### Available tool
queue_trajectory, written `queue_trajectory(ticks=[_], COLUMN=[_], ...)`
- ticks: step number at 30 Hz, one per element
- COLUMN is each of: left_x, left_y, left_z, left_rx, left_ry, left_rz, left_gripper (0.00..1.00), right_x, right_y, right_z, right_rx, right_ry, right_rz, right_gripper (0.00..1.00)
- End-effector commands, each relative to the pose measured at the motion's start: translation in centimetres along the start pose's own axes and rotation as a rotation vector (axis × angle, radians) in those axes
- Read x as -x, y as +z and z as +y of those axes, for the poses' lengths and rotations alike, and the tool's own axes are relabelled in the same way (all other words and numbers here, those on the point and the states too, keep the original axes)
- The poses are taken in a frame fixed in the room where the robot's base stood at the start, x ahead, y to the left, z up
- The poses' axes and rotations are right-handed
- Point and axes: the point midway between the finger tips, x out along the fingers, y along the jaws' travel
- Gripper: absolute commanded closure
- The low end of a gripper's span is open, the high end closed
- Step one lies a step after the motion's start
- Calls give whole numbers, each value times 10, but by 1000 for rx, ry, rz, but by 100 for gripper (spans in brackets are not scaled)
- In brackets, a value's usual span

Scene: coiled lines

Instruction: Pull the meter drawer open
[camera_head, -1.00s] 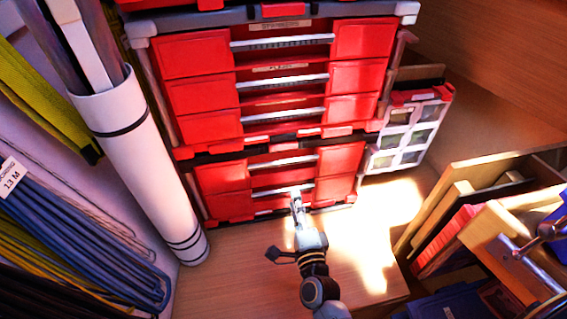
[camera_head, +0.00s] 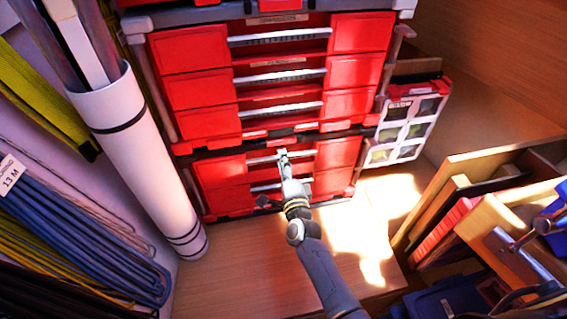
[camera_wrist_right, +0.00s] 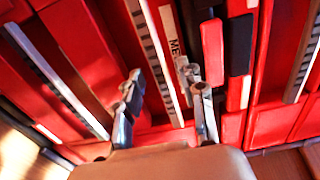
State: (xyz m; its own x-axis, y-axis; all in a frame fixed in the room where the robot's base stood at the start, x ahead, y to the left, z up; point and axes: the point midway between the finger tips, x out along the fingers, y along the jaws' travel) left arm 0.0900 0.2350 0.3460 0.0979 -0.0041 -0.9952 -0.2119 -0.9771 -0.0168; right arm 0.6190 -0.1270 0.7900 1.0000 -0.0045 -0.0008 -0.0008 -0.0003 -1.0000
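The meter drawer (camera_head: 232,171) is the upper red drawer of the lower box in the head view and looks closed. Its silver bar handle (camera_wrist_right: 158,55) runs across the right wrist view, beside a pale label (camera_wrist_right: 172,32) whose visible letters read "ME". My right gripper (camera_head: 284,155) is in front of this drawer's handle and hides part of it. In the right wrist view its two fingers (camera_wrist_right: 162,92) stand apart, one on each side of the bar. I cannot tell whether they touch it. My left gripper is not in view.
Another red drawer (camera_head: 236,200) lies below, and a taller box with several red drawers (camera_head: 195,90) stands above. A white tube (camera_head: 140,165) stands left. A clear-windowed organizer (camera_head: 405,130) and wooden panels (camera_head: 440,210) are right. The wooden surface (camera_head: 245,260) in front is bare.

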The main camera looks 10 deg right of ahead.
Motion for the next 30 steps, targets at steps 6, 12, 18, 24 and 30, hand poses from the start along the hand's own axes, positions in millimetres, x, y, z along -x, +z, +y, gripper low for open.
queue_trajectory(ticks=[6, 12, 18, 24, 30], left_x=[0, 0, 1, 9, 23], left_y=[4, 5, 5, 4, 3], left_z=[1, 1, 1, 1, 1], left_rx=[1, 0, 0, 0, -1], left_ry=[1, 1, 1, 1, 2], left_rz=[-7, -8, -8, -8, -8], left_gripper=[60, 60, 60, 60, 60], right_x=[0, 0, 4, 25, 70], right_y=[0, 0, 0, 0, 0], right_z=[0, 0, 0, 0, -1], right_rx=[0, 0, 1, 1, 0], right_ry=[0, 0, 1, 4, 7], right_rz=[0, 0, -1, -1, -3], right_gripper=[95, 100, 100, 100, 100])
